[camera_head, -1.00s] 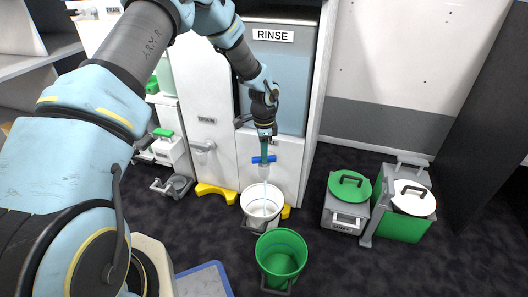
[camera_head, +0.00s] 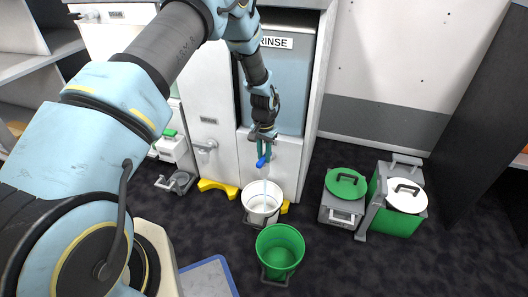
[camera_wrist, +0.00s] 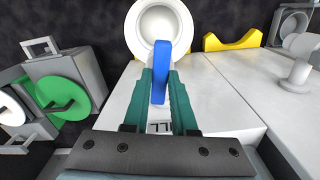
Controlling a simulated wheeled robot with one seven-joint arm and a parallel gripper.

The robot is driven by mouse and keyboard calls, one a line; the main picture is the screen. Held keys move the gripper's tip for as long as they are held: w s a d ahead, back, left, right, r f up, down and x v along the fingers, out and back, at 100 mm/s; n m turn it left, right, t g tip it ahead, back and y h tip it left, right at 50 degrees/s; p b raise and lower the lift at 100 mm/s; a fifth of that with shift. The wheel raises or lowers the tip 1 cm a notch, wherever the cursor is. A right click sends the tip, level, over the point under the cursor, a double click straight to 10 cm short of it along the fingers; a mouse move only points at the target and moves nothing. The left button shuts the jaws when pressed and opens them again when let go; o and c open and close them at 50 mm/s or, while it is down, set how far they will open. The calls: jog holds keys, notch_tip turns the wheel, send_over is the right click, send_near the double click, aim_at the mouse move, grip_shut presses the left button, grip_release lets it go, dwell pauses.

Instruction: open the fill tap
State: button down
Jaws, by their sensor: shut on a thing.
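The fill tap has a blue handle (camera_head: 263,162) low on the white front below the tank labelled RINSE. In the wrist view the handle (camera_wrist: 159,78) lies lengthwise between my teal fingers, which are shut on it. My gripper (camera_head: 264,151) reaches down to the tap from above. A partly hidden label (camera_wrist: 160,127) shows behind the handle between the fingers. A thin pale stream (camera_head: 265,186) runs from below the tap into a white bucket (camera_head: 250,208). The spout itself is hard to make out.
A green bucket (camera_head: 279,250) stands in front of the white one. A grey bin with a green lid (camera_head: 345,184) and a green bin with a white lid (camera_head: 406,197) stand at right. Another tap (camera_head: 205,148) is on the panel at left. Dark floor is clear at right front.

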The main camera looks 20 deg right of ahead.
aim_at(264, 157)
jog(key=shift+n+p, duration=0.35)
jog(key=shift+n, duration=0.75)
jog(key=c, duration=0.7)
grip_release()
notch_tip(264, 157, up, 11)
jog(key=shift+f+p, duration=0.1)
jog(key=shift+p, duration=0.95)
